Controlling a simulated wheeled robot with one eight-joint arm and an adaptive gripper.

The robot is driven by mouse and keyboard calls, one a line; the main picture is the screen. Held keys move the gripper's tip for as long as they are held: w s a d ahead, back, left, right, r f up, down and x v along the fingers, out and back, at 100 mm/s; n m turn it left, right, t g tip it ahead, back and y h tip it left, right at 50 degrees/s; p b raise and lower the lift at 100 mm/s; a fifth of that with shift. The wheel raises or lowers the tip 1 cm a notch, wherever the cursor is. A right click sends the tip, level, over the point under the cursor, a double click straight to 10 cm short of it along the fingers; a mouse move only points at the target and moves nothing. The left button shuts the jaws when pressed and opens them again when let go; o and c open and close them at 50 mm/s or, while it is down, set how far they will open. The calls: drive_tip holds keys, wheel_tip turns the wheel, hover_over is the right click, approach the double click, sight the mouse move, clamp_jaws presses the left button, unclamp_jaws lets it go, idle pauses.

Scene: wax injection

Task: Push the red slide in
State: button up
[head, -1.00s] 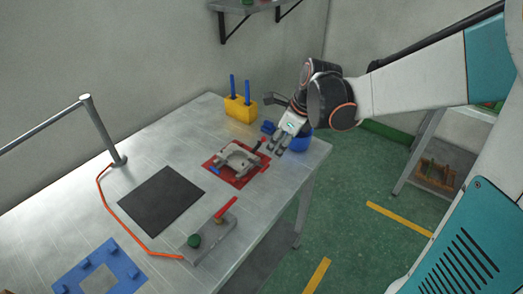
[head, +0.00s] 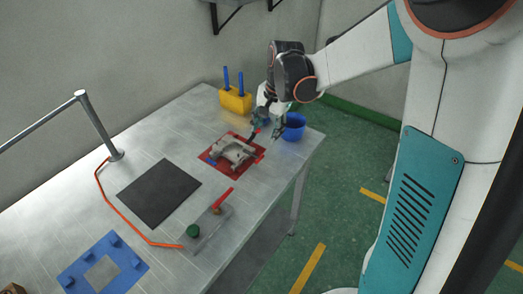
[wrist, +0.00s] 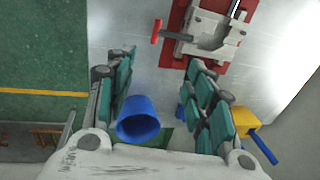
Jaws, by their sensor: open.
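A grey mold (head: 232,151) sits on a red mat (head: 221,168) on the metal table. In the wrist view the mold (wrist: 220,30) is at the top. A red T-shaped slide handle (wrist: 157,31) sticks out of its left side on a short rod, with a gap between crossbar and mold. In the head view this red handle (head: 260,157) is small at the mold's right side. My gripper (wrist: 163,62) is open and empty, its fingers spread below the handle in the wrist view. In the head view my gripper (head: 268,132) is beyond the mold, partly hidden by my wrist.
A blue cup (head: 294,127) stands beside my gripper, near the table's right corner. A yellow block (head: 236,100) with blue rods stands behind. A black mat (head: 158,192), a grey plate with red lever (head: 208,230) and a blue frame (head: 125,268) lie nearer.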

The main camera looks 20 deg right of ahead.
sight(253, 155)
drive_tip(key=f+b, duration=0.1)
drive_tip(key=f, duration=0.2)
drive_tip(key=w+f+b, duration=0.1)
drive_tip(key=f, duration=0.3)
drive_tip(key=a+f+b, duration=0.1)
drive_tip(key=f, duration=0.3)
drive_tip(key=shift+w+a, duration=0.1)
drive_tip(key=shift+w, duration=0.3)
drive_tip(key=shift+r, duration=0.1)
